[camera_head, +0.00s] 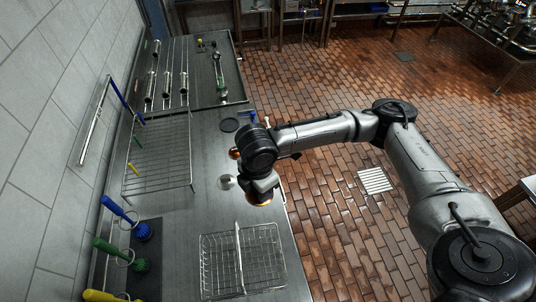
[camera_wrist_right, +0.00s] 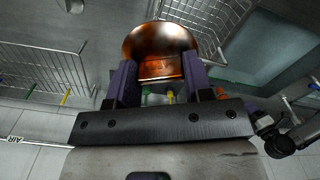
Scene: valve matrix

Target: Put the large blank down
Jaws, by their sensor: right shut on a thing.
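The large blank (camera_wrist_right: 160,42) looks like a shiny round metal disc with a copper-orange sheen in the right wrist view. My right gripper (camera_wrist_right: 159,72) is shut on it, with one dark purple finger at each side of its near edge. In the head view, an orange glint of the blank (camera_head: 261,202) shows below my right wrist, over the steel bench (camera_head: 214,210) and just behind the wire basket (camera_head: 243,262). My wrist hides most of it there. I cannot tell whether it touches the bench. My left gripper is in neither view.
A wire rack (camera_head: 158,160) stands at the wall side. A shiny rounded piece (camera_head: 226,182) sits left of my wrist. Blue, green and yellow brushes (camera_head: 112,206) hang at lower left. Bare bench lies between rack and basket.

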